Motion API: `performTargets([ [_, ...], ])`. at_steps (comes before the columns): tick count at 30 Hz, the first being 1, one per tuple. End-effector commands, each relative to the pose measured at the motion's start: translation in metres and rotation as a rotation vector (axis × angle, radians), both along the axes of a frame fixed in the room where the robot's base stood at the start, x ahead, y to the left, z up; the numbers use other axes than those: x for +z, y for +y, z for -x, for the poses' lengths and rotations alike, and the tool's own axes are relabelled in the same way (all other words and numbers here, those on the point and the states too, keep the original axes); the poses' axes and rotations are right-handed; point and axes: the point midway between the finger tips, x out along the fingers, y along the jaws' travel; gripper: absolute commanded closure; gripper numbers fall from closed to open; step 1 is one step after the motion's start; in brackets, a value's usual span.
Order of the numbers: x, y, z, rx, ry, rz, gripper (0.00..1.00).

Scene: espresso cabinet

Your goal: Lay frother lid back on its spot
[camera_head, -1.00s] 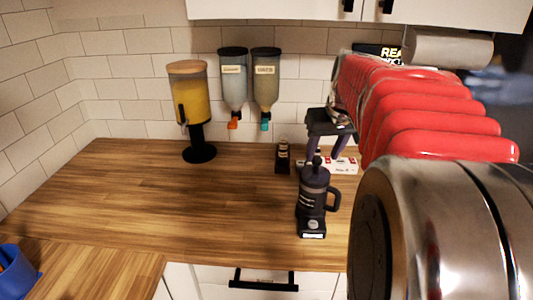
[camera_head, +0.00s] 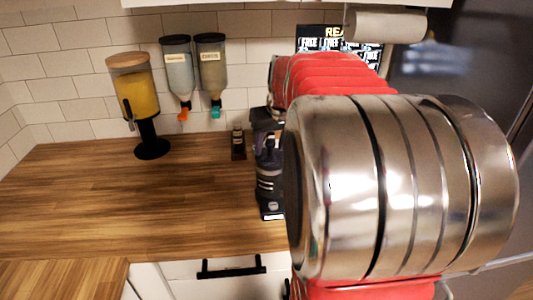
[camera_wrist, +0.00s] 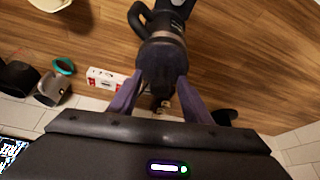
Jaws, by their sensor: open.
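The black frother (camera_head: 269,183) stands upright on the counter with a scale-like base beneath it, partly covered by my arm in the head view. The wrist view shows the frother's handle (camera_wrist: 141,20) and, nearer, its dark rounded top, which looks like the lid (camera_wrist: 160,62). My gripper (camera_wrist: 160,80) is open, with one purple-grey finger on each side of this dark top. Whether the fingers touch it, and how the lid sits on the rim, I cannot tell. In the head view my gripper is mostly hidden behind my arm.
A small dark bottle (camera_head: 238,143) stands left of the frother. A yellow drink dispenser (camera_head: 134,95) and two wall dispensers (camera_head: 211,65) are further left. The counter's left side (camera_head: 110,205) is clear.

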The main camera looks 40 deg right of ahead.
Motion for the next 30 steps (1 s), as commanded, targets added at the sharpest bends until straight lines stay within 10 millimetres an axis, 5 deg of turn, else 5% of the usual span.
performTargets([
  [15, 0.0, -0.0001, -0.0002, 0.0, -0.001, 0.0, 0.55],
  [30, -0.0001, -0.0001, -0.0001, 0.0, -0.001, 0.0, 0.9],
])
